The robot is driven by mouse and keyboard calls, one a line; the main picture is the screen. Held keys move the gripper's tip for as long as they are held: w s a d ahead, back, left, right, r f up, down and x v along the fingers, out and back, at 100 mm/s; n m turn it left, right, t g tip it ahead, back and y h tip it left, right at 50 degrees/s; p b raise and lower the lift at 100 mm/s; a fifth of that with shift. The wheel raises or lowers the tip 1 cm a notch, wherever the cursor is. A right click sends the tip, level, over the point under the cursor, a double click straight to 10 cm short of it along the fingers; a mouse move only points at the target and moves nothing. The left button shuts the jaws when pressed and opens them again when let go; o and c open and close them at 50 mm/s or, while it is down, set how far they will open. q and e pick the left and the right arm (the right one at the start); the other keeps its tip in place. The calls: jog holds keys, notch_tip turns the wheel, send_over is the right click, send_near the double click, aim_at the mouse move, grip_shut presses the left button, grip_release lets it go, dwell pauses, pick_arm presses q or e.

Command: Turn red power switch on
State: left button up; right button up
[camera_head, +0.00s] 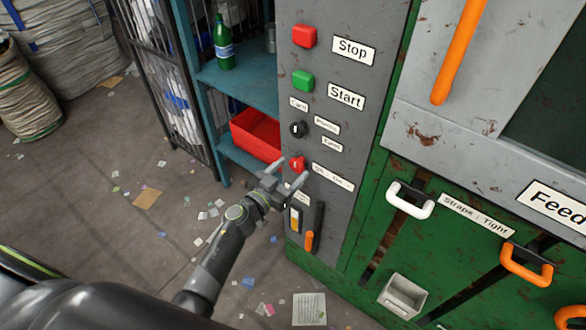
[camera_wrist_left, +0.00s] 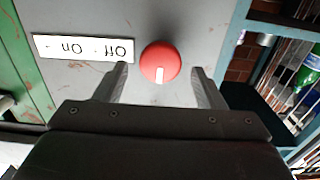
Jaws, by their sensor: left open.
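The red power switch (camera_head: 297,163) is a small round knob low on the grey control panel, beside an On/Off label (camera_head: 333,178). In the left wrist view the red knob (camera_wrist_left: 160,62) has a white mark at its edge, and the label (camera_wrist_left: 83,49) appears upside down. My left gripper (camera_head: 291,172) is open in front of the knob. In the wrist view its two fingers (camera_wrist_left: 160,80) stand on either side of the knob, apart from it; I cannot tell the exact depth. My right gripper is not in view.
Above on the panel are a red Stop button (camera_head: 304,36), a green Start button (camera_head: 302,80) and a black selector knob (camera_head: 298,129). An orange lever (camera_head: 310,240) sits below. A teal shelf (camera_head: 245,82) with a red bin (camera_head: 256,135) stands left of the panel.

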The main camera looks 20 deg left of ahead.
pick_arm(q)
jog(key=shift+x, duration=0.95)
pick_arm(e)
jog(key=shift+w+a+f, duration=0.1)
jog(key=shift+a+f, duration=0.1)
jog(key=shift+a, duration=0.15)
pick_arm(q)
jog(key=c, duration=0.9)
jog(key=shift+c, duration=0.2)
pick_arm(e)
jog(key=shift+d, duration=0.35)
